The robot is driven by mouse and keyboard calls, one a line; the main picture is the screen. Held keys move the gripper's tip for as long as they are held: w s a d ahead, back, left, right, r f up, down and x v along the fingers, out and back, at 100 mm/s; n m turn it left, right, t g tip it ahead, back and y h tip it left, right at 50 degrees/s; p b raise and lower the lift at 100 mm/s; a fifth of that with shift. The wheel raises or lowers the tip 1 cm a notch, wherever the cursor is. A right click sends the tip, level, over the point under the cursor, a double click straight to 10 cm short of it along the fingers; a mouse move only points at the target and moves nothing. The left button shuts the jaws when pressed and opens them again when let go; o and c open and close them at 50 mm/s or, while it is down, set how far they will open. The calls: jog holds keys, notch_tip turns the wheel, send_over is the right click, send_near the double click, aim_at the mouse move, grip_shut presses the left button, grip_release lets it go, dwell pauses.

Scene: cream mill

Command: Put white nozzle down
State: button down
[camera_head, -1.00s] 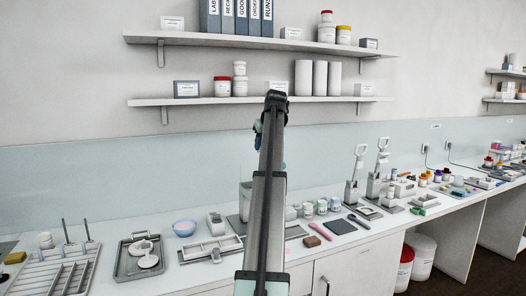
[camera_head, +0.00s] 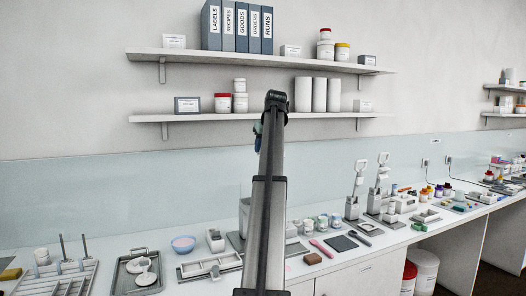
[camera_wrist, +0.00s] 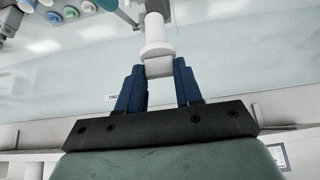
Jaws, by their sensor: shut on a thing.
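In the wrist view, the white nozzle (camera_wrist: 156,38) is a pale, rounded, stepped piece with a wider collar. Its near end sits between the blue fingers of my gripper (camera_wrist: 159,78), which is shut on it. In the head view, my arm covers most of the gripper, and only a small bluish part (camera_head: 257,130) shows beside the arm, in front of the wall and above the counter. The nozzle cannot be made out there.
Two wall shelves (camera_head: 190,117) with containers and binders stand behind my arm. Jar lids (camera_wrist: 62,14) show at the wrist view's upper left.

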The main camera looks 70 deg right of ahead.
jog(key=shift+r, duration=0.4)
jog(key=w+a+f+n, duration=0.1)
jog(key=w+a, duration=0.2)
jog(key=w, duration=0.4)
jog(key=w+a+f+n, duration=0.1)
jog(key=w+a+f, duration=0.15)
jog(key=w, duration=0.45)
jog(key=w+a+f+n+t+y, duration=0.1)
jog(key=w+a+f+n, duration=0.1)
jog(key=w+a+f, duration=0.7)
jog(key=w+a+f+n+t+y, duration=0.15)
jog(key=w+a+f, duration=0.35)
jog(key=w+a, duration=0.7)
jog(key=w+a+f+n, duration=0.1)
jog(key=w+a+f, duration=0.2)
jog(key=a+f, duration=0.8)
jog(key=shift+m+g+h, duration=0.25)
jog(key=shift+m+g, duration=0.3)
jog(key=shift+m, duration=0.4)
jog(key=shift+s+a+f, duration=0.4)
jog(key=shift+a+f, duration=0.1)
jog(key=shift+f, duration=1.35)
jog(key=shift+s+a+f, duration=0.45)
jog(key=shift+f, duration=1.45)
jog(key=shift+s+a+f, duration=0.4)
jog(key=shift+a+f, duration=0.1)
jog(key=shift+f, duration=1.35)
